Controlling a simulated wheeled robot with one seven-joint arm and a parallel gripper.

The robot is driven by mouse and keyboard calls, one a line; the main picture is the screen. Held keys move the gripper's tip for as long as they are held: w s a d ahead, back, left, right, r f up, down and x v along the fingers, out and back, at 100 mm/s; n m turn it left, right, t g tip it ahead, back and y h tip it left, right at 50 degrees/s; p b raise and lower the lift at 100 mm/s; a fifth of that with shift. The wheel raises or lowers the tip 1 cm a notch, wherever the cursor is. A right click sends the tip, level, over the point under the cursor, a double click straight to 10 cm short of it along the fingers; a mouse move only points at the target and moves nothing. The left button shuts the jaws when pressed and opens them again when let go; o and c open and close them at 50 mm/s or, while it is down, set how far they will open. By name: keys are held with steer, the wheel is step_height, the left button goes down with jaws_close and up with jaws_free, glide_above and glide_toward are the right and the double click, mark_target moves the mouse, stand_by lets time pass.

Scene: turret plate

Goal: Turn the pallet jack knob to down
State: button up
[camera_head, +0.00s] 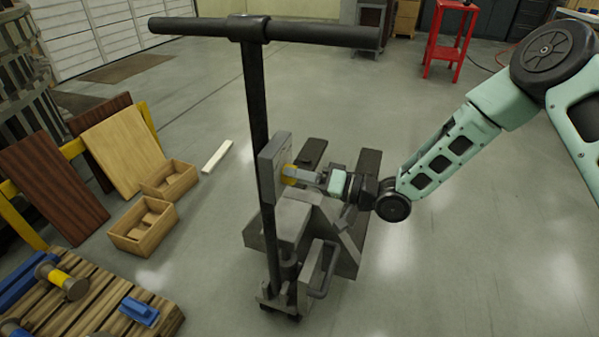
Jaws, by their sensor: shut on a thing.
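The pallet jack (292,222) stands upright in the middle of the head view, with a black T-shaped handle (257,100) rising above it. A grey plate (273,160) is fixed to the handle column. A small yellow part, the knob (289,173), shows at the right side of the plate. My gripper (302,174) reaches in from the right and is shut on the knob. The fingers hide part of the knob, and I cannot tell which position it points to.
Wooden boxes (143,226) and leaning boards (122,148) are at the left. A slatted pallet (85,312) with tools lies at the lower left. A red stand (447,42) is at the back right. The floor right of the jack is clear.

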steer(key=shift+m, duration=0.9)
steer(key=shift+f, duration=0.1)
steer(key=o, duration=1)
steer(key=v, duration=1.7)
steer(key=shift+s+d+b, duration=0.1)
steer(key=shift+d+b, duration=0.1)
steer(key=shift+b, duration=0.15)
